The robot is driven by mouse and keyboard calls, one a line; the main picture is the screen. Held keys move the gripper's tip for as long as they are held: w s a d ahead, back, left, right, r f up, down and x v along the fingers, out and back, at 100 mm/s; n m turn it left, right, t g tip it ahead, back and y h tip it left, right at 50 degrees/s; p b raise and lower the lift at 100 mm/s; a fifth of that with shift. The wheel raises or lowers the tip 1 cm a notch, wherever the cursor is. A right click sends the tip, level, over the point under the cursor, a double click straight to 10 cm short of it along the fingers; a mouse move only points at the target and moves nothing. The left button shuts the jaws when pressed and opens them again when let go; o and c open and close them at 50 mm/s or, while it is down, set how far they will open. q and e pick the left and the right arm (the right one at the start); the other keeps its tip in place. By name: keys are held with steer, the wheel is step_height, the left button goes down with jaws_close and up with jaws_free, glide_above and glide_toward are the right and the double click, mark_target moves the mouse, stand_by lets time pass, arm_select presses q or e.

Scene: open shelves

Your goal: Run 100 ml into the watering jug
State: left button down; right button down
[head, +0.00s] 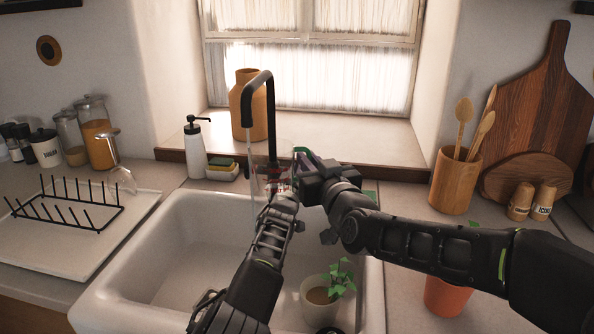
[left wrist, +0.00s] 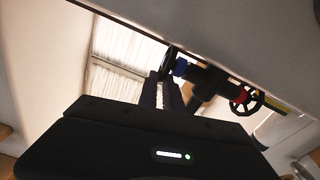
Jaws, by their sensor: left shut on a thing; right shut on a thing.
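The watering jug (head: 262,178) is clear with red marks and hangs below the spout of the black tap (head: 270,110), above the sink. My right gripper (head: 303,165) is shut at the jug's right side, by a greenish handle. My left gripper (head: 285,195) is low at the jug, and its fingertips are hard to make out there. In the left wrist view its fingers reach the blue-hubbed tap wheel (left wrist: 176,65) and seem shut on it. A red-hubbed wheel (left wrist: 243,97) sits to the right.
The white sink (head: 165,245) lies below; a potted plant (head: 320,303) stands at its right. A soap bottle (head: 194,148) and sponge dish (head: 222,172) stand behind it. A drying rack (head: 70,218) is left, and an orange pot (head: 447,296) is right, near my right arm.

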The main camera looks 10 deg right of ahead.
arm_select(q)
steer(key=shift+s+d+f+t, duration=0.1)
steer(key=shift+s+f+t, duration=0.05)
steer(key=shift+t, duration=0.45)
steer(key=c, duration=1.8)
jaws_free()
steer(key=shift+s, duration=0.1)
steer(key=shift+s+a, duration=0.3)
steer(key=shift+s, duration=0.1)
steer(key=v, duration=1.1)
steer(key=shift+w+f, duration=0.1)
steer(key=shift+f, duration=0.05)
